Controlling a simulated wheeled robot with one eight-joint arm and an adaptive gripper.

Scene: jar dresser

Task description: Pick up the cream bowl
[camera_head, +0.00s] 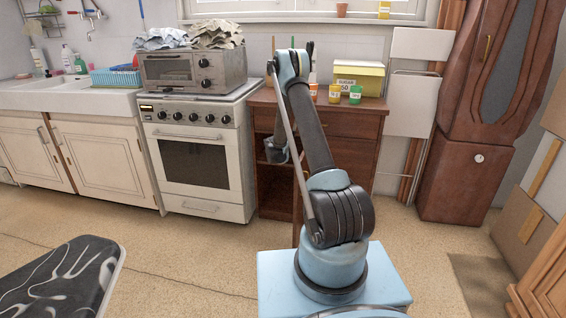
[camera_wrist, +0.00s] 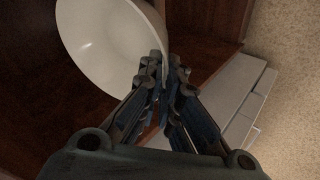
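The cream bowl (camera_wrist: 100,45) fills the upper left of the wrist view, its smooth pale inside showing. My gripper (camera_wrist: 168,72) is at the bowl's right rim, with the fingertips close together and the thin rim between them. The gripper looks shut on the rim. Part of the bowl's wall is hidden behind the fingers. In the head view the bowl cannot be made out; my arm reaches down at the open side shelves of the brown wooden dresser (camera_head: 352,155) and blocks the view there.
The white stove (camera_head: 199,165) stands close left of the dresser. On the dresser top are several small jars (camera_head: 334,93) and a yellow sugar box (camera_head: 358,78). A dark patterned surface (camera_head: 60,280) is at front left. Open floor (camera_head: 190,250) lies before the stove.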

